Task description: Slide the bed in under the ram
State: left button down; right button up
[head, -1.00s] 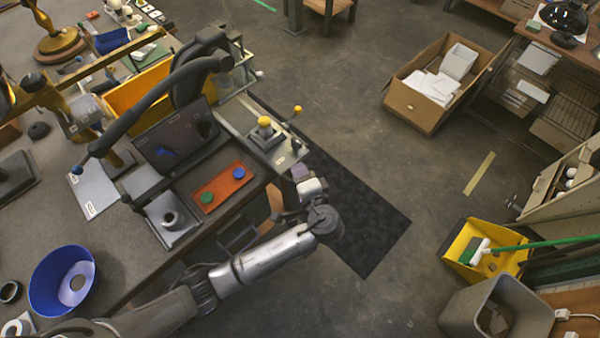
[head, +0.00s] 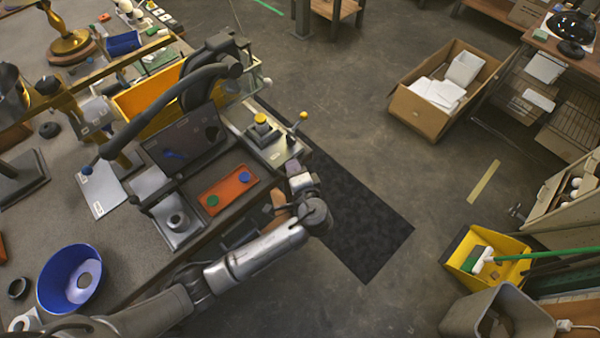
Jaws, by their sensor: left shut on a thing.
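A black press (head: 212,88) with a curved arm and a long lever stands at the table's right side. Its ram cannot be told apart from above. A grey plate with a dark round socket (head: 178,220), which looks like the bed, sits in a dark frame at the table's front edge, in front of the press and apart from its head. My left gripper (head: 294,167) is beyond the table's right edge, beside the plate with the yellow knobs and away from the bed. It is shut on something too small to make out. My right gripper is not in view.
An orange panel (head: 222,196) with green and blue buttons lies beside the bed. A plate with yellow-topped knobs (head: 262,130) is at the table's right corner. A blue bowl (head: 70,280) stands front left. A black mat (head: 360,220) lies on the clear floor.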

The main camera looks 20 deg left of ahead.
pick_arm(q)
jog(key=c, duration=1.6)
grip_release()
jog(key=shift+d+r, duration=0.1)
jog(key=shift+d, duration=0.05)
jog(key=o, duration=0.5)
jog(key=shift+c, duration=0.2)
jog(key=shift+s, duration=0.15)
jog(key=p+v, duration=0.1)
jog(key=v, duration=1.2)
jog(key=shift+s+d+p, duration=0.25)
jog(key=shift+p, duration=0.1)
